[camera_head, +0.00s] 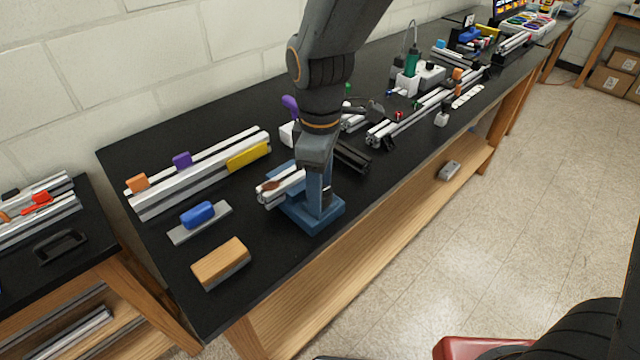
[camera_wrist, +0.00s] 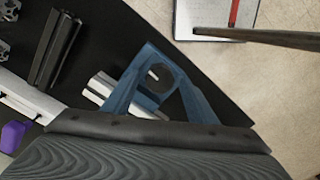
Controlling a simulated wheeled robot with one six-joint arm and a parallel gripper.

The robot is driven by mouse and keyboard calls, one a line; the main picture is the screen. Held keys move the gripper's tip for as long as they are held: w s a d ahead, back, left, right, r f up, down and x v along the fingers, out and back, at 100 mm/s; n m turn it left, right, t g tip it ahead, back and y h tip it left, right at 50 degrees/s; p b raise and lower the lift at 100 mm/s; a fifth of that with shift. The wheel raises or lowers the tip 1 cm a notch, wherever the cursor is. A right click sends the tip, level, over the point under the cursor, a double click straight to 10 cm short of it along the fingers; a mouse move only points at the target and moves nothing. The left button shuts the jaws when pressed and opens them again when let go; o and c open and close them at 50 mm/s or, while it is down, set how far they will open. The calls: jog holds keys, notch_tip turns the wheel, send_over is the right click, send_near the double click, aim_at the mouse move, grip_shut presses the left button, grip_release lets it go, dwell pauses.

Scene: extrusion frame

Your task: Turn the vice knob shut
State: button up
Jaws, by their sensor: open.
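The blue vice (camera_head: 325,213) stands near the front edge of the black bench. A short silver extrusion (camera_head: 285,187) lies at its left side, with a small reddish-brown piece on it. My gripper (camera_head: 317,190) points down right over the vice and covers much of it. In the wrist view blue parts fill the middle, and the silver extrusion (camera_wrist: 103,88) shows beside them. Vice and fingers are hard to tell apart there. My gripper is open. I cannot make out the vice knob, or whether the fingers touch it.
A wooden block (camera_head: 221,263), a blue-handled tool (camera_head: 199,214) and a long silver rail (camera_head: 200,175) lie to the left. A black extrusion (camera_head: 352,156) lies just behind the vice on the right. More rails and fixtures stand farther right.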

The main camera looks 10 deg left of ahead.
jog(key=c, duration=1.1)
jog(key=shift+o, duration=0.2)
jog(key=shift+r+m+p, duration=0.1)
jog(key=shift+m+p, duration=0.5)
jog(key=shift+p, duration=0.05)
jog(key=shift+m, duration=0.3)
jog(key=o, duration=1.1)
jog(key=shift+c, duration=0.2)
jog(key=shift+r+b, duration=0.75)
jog(key=shift+r, duration=3.05)
